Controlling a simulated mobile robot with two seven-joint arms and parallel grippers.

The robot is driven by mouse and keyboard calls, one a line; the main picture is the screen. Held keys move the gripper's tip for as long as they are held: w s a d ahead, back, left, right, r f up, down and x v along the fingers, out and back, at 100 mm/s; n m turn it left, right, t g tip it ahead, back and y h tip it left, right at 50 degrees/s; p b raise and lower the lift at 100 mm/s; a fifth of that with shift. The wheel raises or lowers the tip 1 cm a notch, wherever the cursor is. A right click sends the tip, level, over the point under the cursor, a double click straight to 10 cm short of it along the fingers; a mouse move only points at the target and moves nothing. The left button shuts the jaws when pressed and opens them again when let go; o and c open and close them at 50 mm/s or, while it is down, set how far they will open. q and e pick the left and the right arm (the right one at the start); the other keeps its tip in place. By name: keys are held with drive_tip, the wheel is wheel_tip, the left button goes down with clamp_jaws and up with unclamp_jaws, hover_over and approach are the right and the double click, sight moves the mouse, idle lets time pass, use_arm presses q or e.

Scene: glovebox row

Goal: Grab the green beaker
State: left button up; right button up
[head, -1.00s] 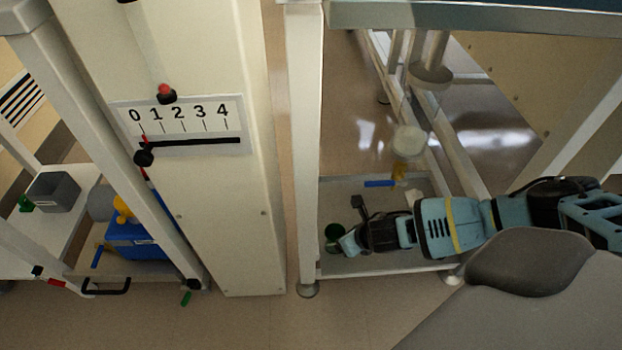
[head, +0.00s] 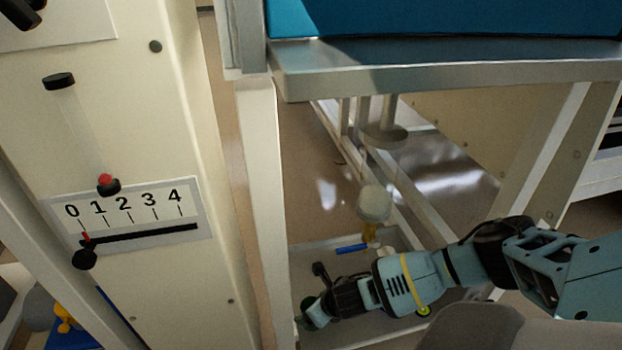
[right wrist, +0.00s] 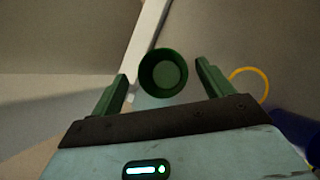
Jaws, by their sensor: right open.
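The green beaker (head: 309,307) is on the low grey shelf, near its left end by the white post, partly hidden by my right gripper in the head view. In the right wrist view the beaker (right wrist: 163,74) shows as a round dark green cup with its open mouth facing the camera. My right gripper (right wrist: 161,70) is open, its two green fingers spread to the left and right of the beaker, with gaps on both sides. In the head view my right gripper (head: 305,319) is right at the beaker. My left gripper is not in view.
A blue bar (head: 352,249) and a yellow-stemmed item with a pale top (head: 373,208) are at the shelf's back. The white post (head: 258,200) stands close left of the beaker. A steel table edge (head: 440,75) is above. A yellow ring (right wrist: 250,82) shows right of the fingers.

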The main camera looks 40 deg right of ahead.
sight(306, 303)
drive_tip(key=b+x, duration=0.1)
drive_tip(key=x, duration=0.1)
drive_tip(key=b+x, duration=0.2)
drive_tip(key=shift+d+f, duration=0.15)
drive_tip(key=shift+f, duration=0.3)
drive_tip(key=shift+r, duration=0.1)
drive_tip(key=c, duration=1)
drive_tip(key=shift+r, duration=0.1)
drive_tip(key=shift+c, duration=0.2)
